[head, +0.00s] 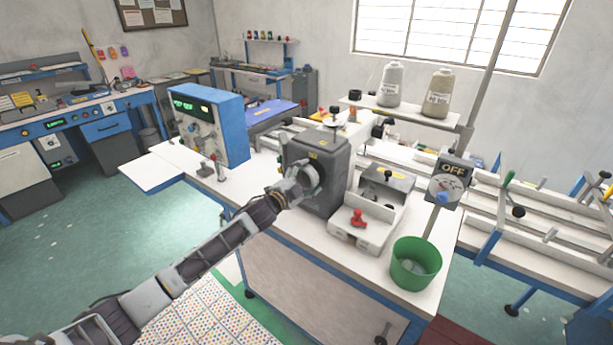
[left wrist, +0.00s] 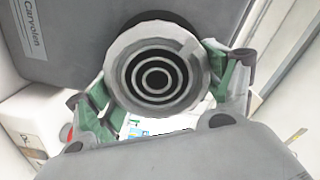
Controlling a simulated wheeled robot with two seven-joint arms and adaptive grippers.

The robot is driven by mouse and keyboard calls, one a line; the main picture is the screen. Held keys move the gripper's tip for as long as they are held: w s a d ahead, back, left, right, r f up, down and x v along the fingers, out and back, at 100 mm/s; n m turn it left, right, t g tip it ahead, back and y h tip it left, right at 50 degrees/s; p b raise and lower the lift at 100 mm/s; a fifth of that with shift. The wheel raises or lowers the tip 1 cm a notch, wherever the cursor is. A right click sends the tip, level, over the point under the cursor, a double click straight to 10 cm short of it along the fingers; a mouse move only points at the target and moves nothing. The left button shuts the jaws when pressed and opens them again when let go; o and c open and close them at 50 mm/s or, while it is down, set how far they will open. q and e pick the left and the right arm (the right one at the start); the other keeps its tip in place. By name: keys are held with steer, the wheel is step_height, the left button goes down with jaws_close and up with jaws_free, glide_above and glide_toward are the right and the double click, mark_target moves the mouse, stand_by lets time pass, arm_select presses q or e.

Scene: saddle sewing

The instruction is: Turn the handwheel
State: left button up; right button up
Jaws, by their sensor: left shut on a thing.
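The handwheel (head: 311,177) is a grey round wheel on the end face of the dark grey sewing machine (head: 330,158), which stands on the white bench. In the left wrist view the handwheel (left wrist: 158,72) shows face-on, with dark concentric rings at its centre and a small pale mark at its upper right rim. My left gripper (head: 297,187) reaches it from the left in the head view. Its green-sided fingers (left wrist: 162,84) sit on opposite sides of the rim, shut on it. Part of the wheel is hidden behind the gripper in the head view. My right gripper is not in view.
A blue control box (head: 222,125) stands left of the machine. To the right are a small grey unit with a red knob (head: 357,217), a green bin (head: 415,262) and an OFF dial sign (head: 448,183). Thread cones (head: 391,84) stand behind.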

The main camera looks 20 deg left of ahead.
arm_select(q)
steer(key=m, duration=0.7)
steer(key=shift+d+f+p, duration=0.1)
steer(key=shift+f+p, duration=0.2)
steer(key=m, duration=0.6)
steer(key=shift+f, duration=0.3)
steer(key=o, duration=0.9)
steer(key=shift+o, duration=0.2)
steer(key=shift+s, duration=0.1)
steer(key=v, duration=1.2)
steer(key=shift+r, duration=0.1)
stand_by(0.9)
